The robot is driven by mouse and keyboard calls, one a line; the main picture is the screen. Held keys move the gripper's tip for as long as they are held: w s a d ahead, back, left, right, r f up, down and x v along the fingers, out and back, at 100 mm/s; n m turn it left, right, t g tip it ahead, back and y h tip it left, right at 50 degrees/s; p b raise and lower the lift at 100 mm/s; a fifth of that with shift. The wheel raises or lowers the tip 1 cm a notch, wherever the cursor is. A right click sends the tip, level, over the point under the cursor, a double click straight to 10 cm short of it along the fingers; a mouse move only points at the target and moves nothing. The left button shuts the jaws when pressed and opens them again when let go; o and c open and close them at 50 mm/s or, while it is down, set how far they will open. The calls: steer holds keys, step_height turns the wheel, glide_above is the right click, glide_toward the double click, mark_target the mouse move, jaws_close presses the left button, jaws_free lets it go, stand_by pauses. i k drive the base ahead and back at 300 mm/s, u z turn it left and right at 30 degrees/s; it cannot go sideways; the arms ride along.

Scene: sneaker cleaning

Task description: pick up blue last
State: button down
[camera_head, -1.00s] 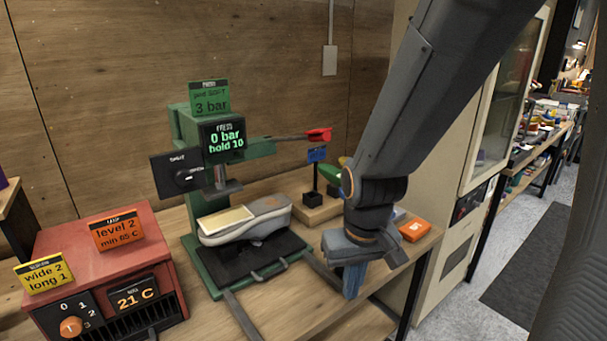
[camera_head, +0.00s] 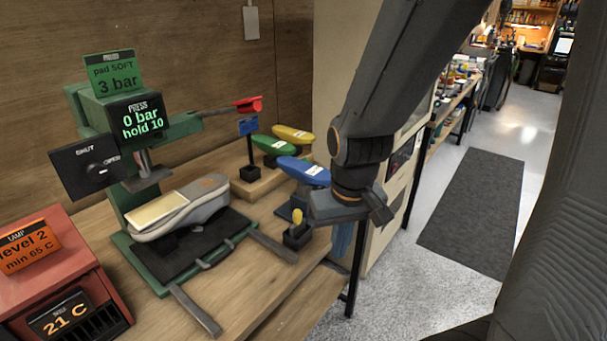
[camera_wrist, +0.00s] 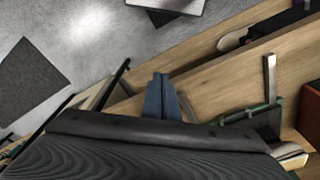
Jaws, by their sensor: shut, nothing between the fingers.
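The blue last (camera_head: 303,171) has a white label and lies at the right of the workbench, in front of a green last (camera_head: 273,145) and a yellow last (camera_head: 293,134). Its right end is close to my wrist in the head view. My gripper (camera_head: 342,243) points down at the bench's right edge, in front of and to the right of the blue last. Its blue-grey fingers are shut and empty. They also show in the wrist view (camera_wrist: 161,98), beside the bench edge. I cannot make out the blue last in the wrist view.
A small dark block with a yellow knob (camera_head: 297,217) stands near my gripper. A red heater (camera_head: 60,285) is at front left.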

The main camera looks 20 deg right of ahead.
mark_target(306, 175)
steer(key=k, duration=0.5)
steer(key=z, duration=1.6)
steer(key=i, duration=0.85)
steer(key=u, duration=1.75)
steer(key=i, duration=0.5)
steer(key=z, duration=0.05)
